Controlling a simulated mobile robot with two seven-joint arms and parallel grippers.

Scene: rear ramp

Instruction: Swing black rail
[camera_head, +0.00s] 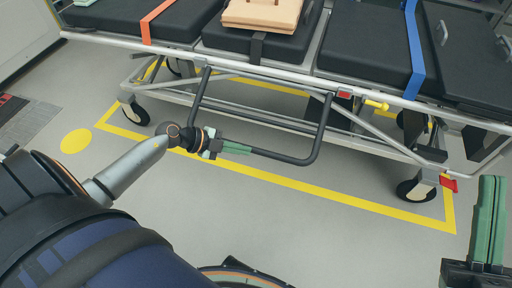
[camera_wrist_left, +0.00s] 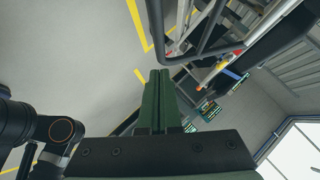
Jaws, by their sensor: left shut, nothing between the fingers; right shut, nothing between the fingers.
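The black rail (camera_head: 314,140) is a U-shaped bar hanging down from the near side of a wheeled stretcher (camera_head: 270,72). In the left wrist view, the rail (camera_wrist_left: 187,58) curves just beyond and to the right of the fingertips. My left gripper (camera_head: 247,150) has green fingers, shut and empty, at the rail's lower bar near its left corner. The gripper hides part of that bar; whether they touch I cannot tell. Its fingers (camera_wrist_left: 159,74) also show in the left wrist view. My right gripper (camera_head: 493,180) is shut and empty at the lower right, away from the rail.
The grey floor in front is clear.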

